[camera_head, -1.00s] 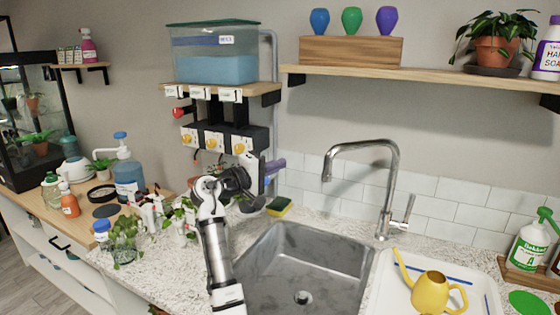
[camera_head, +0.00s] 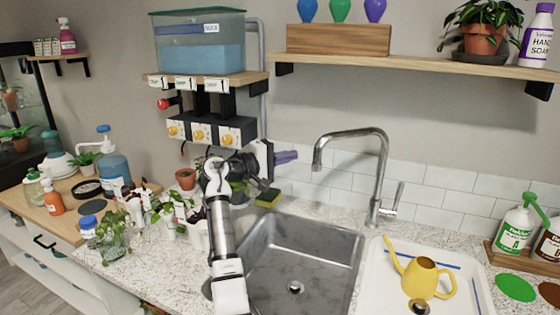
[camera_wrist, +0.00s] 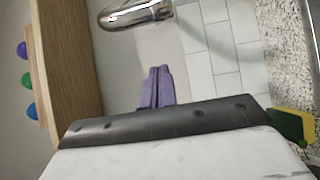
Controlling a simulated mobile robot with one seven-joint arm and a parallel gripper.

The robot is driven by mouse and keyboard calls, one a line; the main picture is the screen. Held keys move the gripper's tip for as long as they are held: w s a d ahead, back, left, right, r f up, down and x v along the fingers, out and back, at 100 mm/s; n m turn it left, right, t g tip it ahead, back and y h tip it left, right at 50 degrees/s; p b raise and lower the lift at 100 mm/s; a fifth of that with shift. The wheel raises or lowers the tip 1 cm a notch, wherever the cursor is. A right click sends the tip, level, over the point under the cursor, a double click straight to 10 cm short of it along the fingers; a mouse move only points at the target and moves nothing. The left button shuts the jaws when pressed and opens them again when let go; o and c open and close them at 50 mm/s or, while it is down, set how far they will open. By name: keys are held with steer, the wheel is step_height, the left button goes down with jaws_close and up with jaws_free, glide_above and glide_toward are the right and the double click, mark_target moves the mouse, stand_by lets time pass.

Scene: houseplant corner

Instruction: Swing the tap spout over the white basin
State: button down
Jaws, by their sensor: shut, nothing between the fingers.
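The chrome tap (camera_head: 381,180) stands behind the sinks, its lever on the right side. Its spout (camera_head: 318,160) arches left, with its outlet above the grey steel sink (camera_head: 285,262). The white basin (camera_head: 379,290) lies right of the steel sink and holds a yellow watering can (camera_head: 421,277). My gripper (camera_head: 292,156) has purple fingers, shut and empty, pointing right toward the spout with a small gap. In the wrist view my fingers (camera_wrist: 155,88) are closed together, and the shiny spout (camera_wrist: 136,14) shows beyond them at the top.
A wooden shelf (camera_head: 420,68) runs above the tap. Dosing boxes and a water tank (camera_head: 197,45) are on the wall behind my arm. A sponge (camera_head: 268,198) lies behind the steel sink. Potted cuttings stand left. Spray bottles (camera_head: 516,228) stand right.

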steer(key=shift+s+d+b, duration=0.25)
steer(key=shift+d+b, duration=0.4)
steer(key=shift+d, duration=0.65)
steer(key=shift+s+d+b, duration=0.25)
steer(key=shift+d+b, duration=0.35)
steer(key=shift+d, duration=0.65)
